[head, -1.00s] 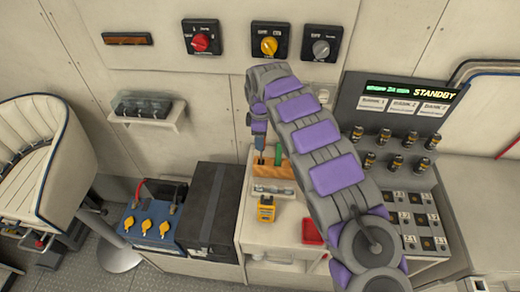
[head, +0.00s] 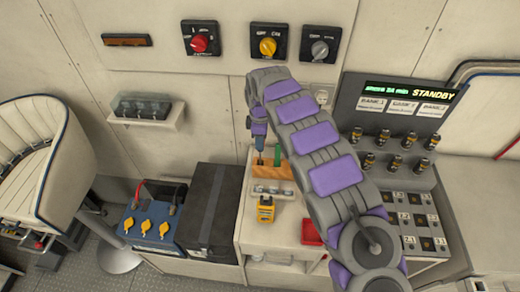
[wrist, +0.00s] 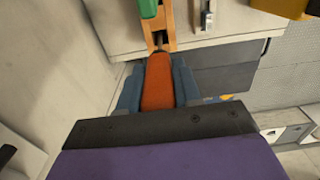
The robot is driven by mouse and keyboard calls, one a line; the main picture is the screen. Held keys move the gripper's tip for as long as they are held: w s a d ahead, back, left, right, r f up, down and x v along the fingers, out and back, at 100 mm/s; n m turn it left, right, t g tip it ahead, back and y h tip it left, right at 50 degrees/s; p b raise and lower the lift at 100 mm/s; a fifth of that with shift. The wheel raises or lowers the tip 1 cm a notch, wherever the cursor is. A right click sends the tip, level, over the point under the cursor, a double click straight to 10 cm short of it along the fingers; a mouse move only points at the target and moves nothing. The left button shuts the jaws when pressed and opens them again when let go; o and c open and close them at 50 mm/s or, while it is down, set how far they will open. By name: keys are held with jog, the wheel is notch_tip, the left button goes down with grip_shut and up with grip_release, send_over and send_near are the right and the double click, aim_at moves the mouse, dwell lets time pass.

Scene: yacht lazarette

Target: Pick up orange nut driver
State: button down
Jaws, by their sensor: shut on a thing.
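The orange nut driver (wrist: 158,82) shows in the wrist view, with its orange handle between the two blue fingers of my gripper (wrist: 157,84). The gripper is shut on the handle. The driver's thin shaft points away toward a wooden rack (wrist: 168,25); I cannot tell whether its tip is still in the rack. In the head view my gripper (head: 260,143) is above the left end of the orange-brown rack (head: 270,172) on the workbench, and it hides the driver's handle.
A green-handled tool (head: 277,152) stands in the rack close to the right of my gripper. A yellow meter (head: 266,208) and a red tray (head: 311,232) are on the bench (head: 283,228). A black box (head: 210,212) is to the left, and the wall is close behind.

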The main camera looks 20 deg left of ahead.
jog(key=shift+r, duration=0.15)
notch_tip(320, 180, up, 10)
jog(key=shift+f+p, duration=0.1)
jog(key=shift+p, duration=0.4)
jog(key=c, duration=1.4)
grip_release()
grip_shut()
